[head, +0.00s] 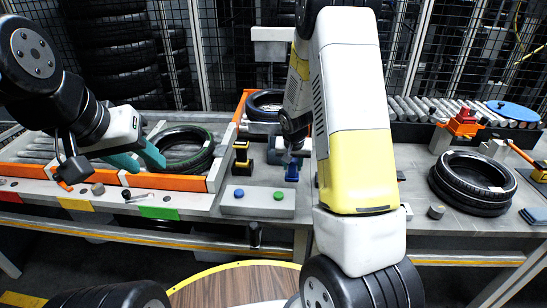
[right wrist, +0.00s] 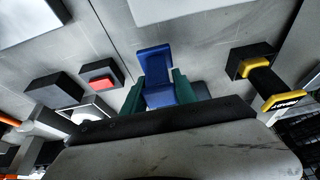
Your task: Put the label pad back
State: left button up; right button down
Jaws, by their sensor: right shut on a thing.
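A blue angular piece, apparently the label pad (right wrist: 156,68), sits between the teal fingers of my right gripper (right wrist: 158,92), which is shut on it. In the head view the blue piece (head: 292,173) shows over the grey middle table, just left of my right forearm. Whether it touches the table I cannot tell. My own arm hides most of the right gripper in the head view. My left gripper (head: 138,157), with teal fingers apart, is open and empty at the left conveyor, beside a tyre (head: 183,149).
A yellow-and-black tool (head: 241,157) stands left of the pad; it also shows in the right wrist view (right wrist: 257,68). A black block with a red top (right wrist: 98,80) is near. A button panel (head: 257,202) lies in front. Stacked tyres (head: 470,181) stand at right.

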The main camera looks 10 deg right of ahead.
jog(key=shift+w+a+f, duration=0.4)
jog(key=shift+w+f, duration=0.3)
jog(key=shift+w, duration=0.1)
jog(key=shift+w+a+f, duration=0.35)
jog(key=shift+w+f, duration=0.3)
jog(key=shift+w, duration=0.2)
jog(key=shift+w+a+f, duration=0.4)
jog(key=shift+w+f, duration=0.3)
jog(key=shift+w, duration=0.1)
jog(key=shift+f, duration=0.1)
jog(key=c, duration=1)
grip_release()
jog(key=shift+o, duration=0.2)
